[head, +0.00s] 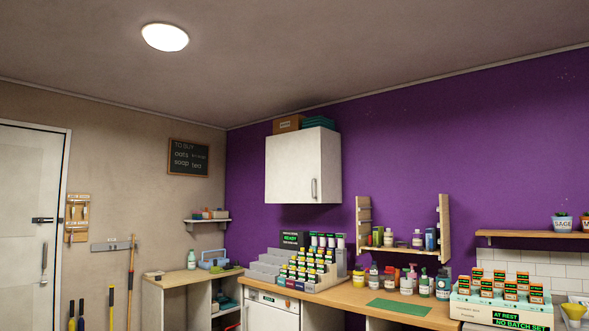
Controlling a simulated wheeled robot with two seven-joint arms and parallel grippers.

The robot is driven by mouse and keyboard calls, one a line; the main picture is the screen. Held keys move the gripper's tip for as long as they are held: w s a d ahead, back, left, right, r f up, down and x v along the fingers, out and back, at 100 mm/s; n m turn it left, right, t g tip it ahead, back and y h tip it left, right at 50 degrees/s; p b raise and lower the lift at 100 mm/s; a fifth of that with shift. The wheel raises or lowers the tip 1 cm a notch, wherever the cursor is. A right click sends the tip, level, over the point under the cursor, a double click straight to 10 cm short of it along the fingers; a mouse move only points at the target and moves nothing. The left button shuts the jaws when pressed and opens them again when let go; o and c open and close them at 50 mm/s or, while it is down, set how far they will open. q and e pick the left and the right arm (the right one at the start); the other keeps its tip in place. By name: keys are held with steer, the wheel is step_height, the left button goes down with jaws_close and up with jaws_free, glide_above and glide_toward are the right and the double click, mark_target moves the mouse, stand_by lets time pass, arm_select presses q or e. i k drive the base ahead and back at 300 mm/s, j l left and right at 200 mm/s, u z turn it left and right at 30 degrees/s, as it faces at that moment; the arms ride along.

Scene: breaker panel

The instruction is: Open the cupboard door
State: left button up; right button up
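The white cupboard (293,169) hangs on the purple wall near the middle of the head view. Its door appears shut, with a vertical metal handle (314,188) near the lower right of the front. A brown box (288,124) and a teal stack (318,122) sit on top of it. Neither of my grippers shows in this view.
Below the cupboard runs a wooden counter (356,297) holding a stepped rack (304,270), several bottles and a green mat (399,307). A small wooden shelf unit (404,250) is on the wall to its right. A white room door (28,220) stands far left.

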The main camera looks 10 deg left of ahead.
mark_target(293, 160)
steer(key=i+j+u, duration=0.3)
steer(key=i, duration=0.15)
steer(key=i+u, duration=0.3)
steer(key=i, duration=0.2)
steer(key=i+j+u, duration=0.1)
steer(key=i+u, duration=0.15)
steer(key=i, duration=2.5)
